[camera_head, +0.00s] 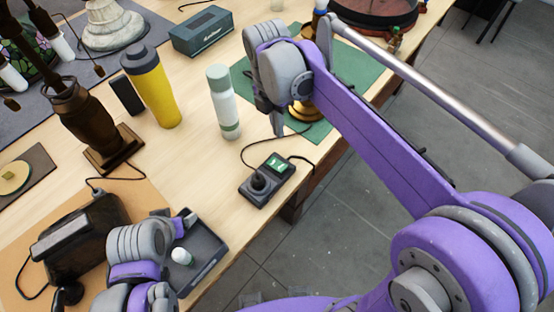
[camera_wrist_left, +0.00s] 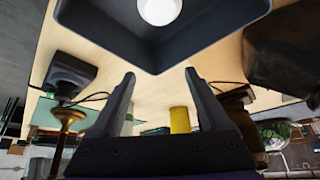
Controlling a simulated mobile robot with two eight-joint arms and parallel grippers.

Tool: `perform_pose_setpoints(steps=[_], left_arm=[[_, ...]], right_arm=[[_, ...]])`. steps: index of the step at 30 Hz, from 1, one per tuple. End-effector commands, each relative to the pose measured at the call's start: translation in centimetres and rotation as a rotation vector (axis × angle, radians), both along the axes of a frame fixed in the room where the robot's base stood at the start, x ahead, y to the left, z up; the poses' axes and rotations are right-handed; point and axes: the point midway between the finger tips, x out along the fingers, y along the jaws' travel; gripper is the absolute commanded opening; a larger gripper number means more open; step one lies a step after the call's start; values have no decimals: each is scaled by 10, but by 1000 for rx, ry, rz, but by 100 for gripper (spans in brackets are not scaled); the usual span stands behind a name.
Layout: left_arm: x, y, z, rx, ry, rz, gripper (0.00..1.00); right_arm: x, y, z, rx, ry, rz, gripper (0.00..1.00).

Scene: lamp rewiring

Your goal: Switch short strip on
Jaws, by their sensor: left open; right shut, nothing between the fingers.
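A short black strip (camera_head: 267,180) lies near the table's front edge, with a round dark socket and a lit green panel on top. A cable leaves its far right side. My right gripper (camera_head: 278,128) is shut and empty, pointing down above the table beyond the strip, apart from it. My left gripper (camera_head: 184,222) is by the dark tray, left of the strip. In the left wrist view its jaws (camera_wrist_left: 160,78) are open with nothing between them. A dark block that appears to be the strip (camera_wrist_left: 68,72) shows at left there.
A pale green bottle (camera_head: 224,105), yellow tumbler (camera_head: 157,95) and brown lamp base (camera_head: 108,150) stand behind. A green mat (camera_head: 318,132) lies under my right arm. Bare table lies left of the strip.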

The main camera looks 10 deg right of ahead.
Motion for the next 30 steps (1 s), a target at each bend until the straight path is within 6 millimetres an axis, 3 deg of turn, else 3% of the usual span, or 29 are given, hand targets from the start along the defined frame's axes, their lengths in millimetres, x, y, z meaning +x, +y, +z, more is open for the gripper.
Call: perform_pose_setpoints(steps=[11, 16, 30], left_arm=[[0, 0, 0, 0, 0, 0, 79], [0, 0, -1, 0, 1, 0, 79], [-3, 0, -6, 0, 5, 0, 79]], right_arm=[[1, 1, 0, 0, 7, 27, 0], [0, 0, -10, 0, 7, 26, 0], [-9, -7, -103, 0, 8, 25, 0]])
